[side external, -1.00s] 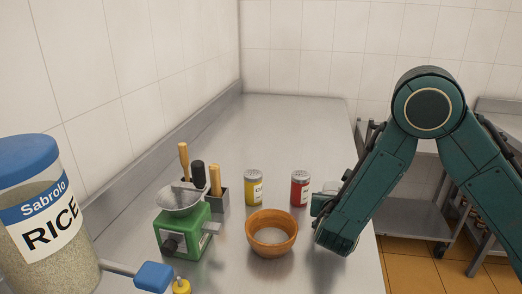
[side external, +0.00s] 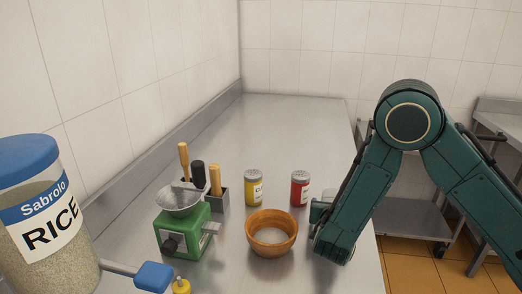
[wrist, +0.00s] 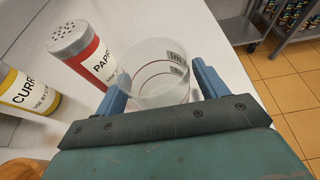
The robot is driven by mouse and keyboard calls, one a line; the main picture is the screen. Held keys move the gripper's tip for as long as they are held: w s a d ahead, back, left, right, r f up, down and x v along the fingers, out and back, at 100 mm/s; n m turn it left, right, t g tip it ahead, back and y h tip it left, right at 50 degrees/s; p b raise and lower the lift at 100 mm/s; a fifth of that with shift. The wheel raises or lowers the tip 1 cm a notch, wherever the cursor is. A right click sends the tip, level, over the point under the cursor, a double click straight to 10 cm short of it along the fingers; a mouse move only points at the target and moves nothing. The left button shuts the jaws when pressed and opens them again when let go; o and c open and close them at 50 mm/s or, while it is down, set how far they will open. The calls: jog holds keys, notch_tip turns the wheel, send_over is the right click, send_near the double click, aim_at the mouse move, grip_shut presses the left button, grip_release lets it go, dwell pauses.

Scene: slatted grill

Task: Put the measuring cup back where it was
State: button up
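The clear measuring cup (wrist: 152,85), with red lines and dark markings, sits between the two blue fingers of my gripper (wrist: 160,92) in the wrist view. The fingers lie against its sides, and it looks empty.
The red paprika shaker (side external: 300,188) stands close to the cup, with the yellow curry shaker (side external: 253,188) left of it. A wooden bowl (side external: 271,236) with pale contents is left of my gripper.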

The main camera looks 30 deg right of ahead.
jog(key=shift+r, duration=0.15)
jog(key=shift+v, duration=6.05)
jog(key=shift+d, duration=0.1)
jog(key=shift+s+d+r+m+g, duration=0.15)
jog(key=shift+d+m, duration=0.1)
jog(key=shift+m, duration=0.15)
jog(key=shift+s+d+r+m+g, duration=0.15)
jog(key=shift+d+m, duration=0.1)
jog(key=shift+m, duration=0.15)
jog(key=s+d+r+m+g+y, duration=0.1)
jog(key=s+d+r+m+y, duration=0.1)
jog(key=s+r+m+y, duration=0.2)
jog(key=s+d+r+m+g+y, duration=0.2)
jog(key=s+r+m+y, duration=0.3)
jog(key=s+r+m, duration=0.5)
jog(key=s+d+m, duration=0.1)
jog(key=s+m, duration=0.5)
jog(key=m, duration=0.5)
jog(key=shift+d, duration=0.3)
